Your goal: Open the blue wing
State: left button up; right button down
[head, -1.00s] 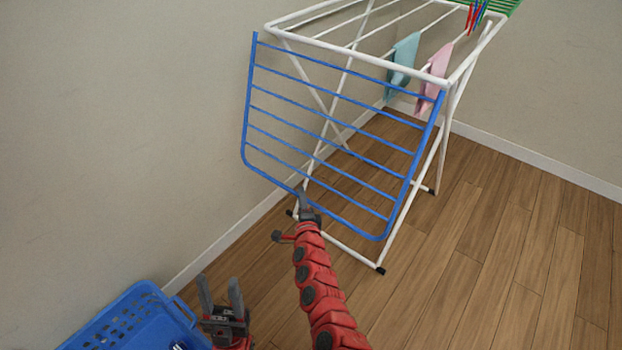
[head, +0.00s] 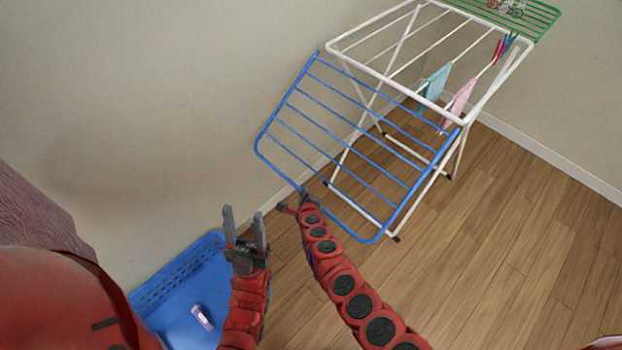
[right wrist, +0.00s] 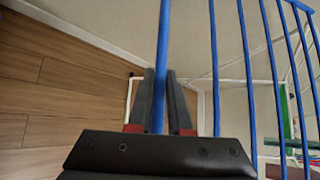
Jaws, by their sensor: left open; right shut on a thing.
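The blue wing (head: 350,144) is a barred frame hinged on the near end of the white drying rack (head: 340,46). It slopes outward and down from the rack's top. My right gripper (head: 306,194) is shut on the wing's lower outer bar. In the right wrist view that blue bar (right wrist: 165,50) runs between the two fingers (right wrist: 160,100). My left gripper (head: 243,218) is open and empty, to the left of the wing and above the blue basket (head: 150,291). The fingertips of the right gripper are small and partly hidden in the head view.
A teal cloth (head: 435,84) and a pink cloth (head: 459,104) hang on the rack, with red and blue pegs (head: 503,47) nearby. A green wing (head: 530,16) extends at the far end. The wall is close on the left; wooden floor (head: 500,230) is free at right.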

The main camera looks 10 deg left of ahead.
jog(key=s+a+r+p, duration=0.2)
jog(key=r+p, duration=1)
jog(key=s+a+r+g+p, duration=0.1)
jog(key=s+a+r+p, duration=0.1)
jog(key=r+p, duration=1)
jog(key=shift+s+a+m+p, duration=0.15)
jog(key=shift+s+m+p, duration=0.15)
jog(key=shift+s+p, duration=0.45)
jog(key=shift+r, duration=0.15)
jog(key=c, duration=0.9)
grip_release()
jog(key=shift+c, duration=0.2)
jog(key=shift+o, duration=0.5)
jog(key=shift+s, duration=0.15)
